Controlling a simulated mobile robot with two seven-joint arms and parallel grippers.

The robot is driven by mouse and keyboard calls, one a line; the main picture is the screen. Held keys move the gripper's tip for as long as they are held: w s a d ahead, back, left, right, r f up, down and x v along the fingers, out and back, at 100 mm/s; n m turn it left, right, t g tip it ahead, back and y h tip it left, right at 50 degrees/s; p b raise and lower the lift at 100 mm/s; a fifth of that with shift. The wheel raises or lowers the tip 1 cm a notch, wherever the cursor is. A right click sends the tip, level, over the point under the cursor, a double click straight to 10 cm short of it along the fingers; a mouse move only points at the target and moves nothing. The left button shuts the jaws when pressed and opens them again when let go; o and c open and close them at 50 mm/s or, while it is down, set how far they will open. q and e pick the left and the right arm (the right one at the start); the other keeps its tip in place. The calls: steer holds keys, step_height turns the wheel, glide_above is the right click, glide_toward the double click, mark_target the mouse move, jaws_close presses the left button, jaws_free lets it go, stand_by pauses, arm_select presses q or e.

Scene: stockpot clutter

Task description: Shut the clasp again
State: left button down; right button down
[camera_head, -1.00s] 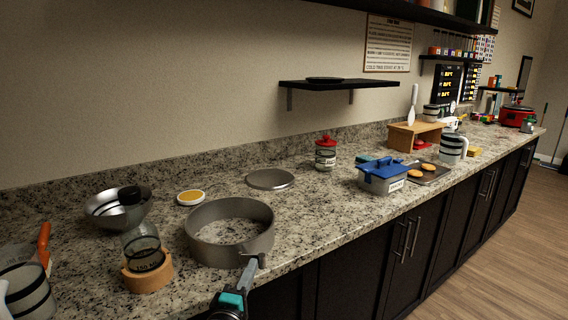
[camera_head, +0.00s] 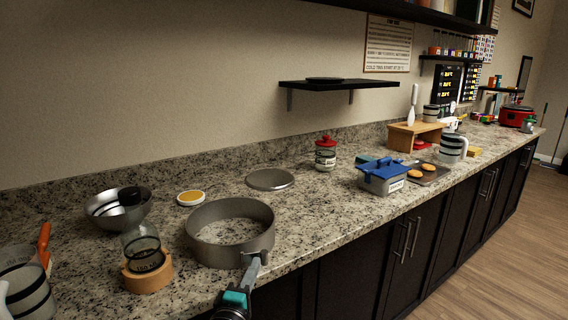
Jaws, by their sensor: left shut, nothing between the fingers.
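A grey ring-shaped pan (camera_head: 229,247), like a springform side, stands on the counter near its front edge. Its clasp sits on the front right of the wall, small and partly hidden by my left gripper (camera_head: 256,263). This gripper reaches up from the bottom, dark with a teal part and grey fingers. It is shut with nothing held; its tips are at or very near the clasp, and I cannot tell whether they touch. Whether the clasp is open or shut is too small to tell. My right gripper is not in view.
A round metal disc (camera_head: 270,179) lies behind the ring. A glass carafe with a wooden collar (camera_head: 147,276) stands close on the left, with a metal bowl (camera_head: 103,212) behind. A blue-lidded box (camera_head: 382,178) is to the right. The counter between (camera_head: 320,205) is clear.

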arm_select(q)
steer(key=p+v, duration=0.4)
steer(key=v, duration=0.3)
steer(key=shift+s+d, duration=0.2)
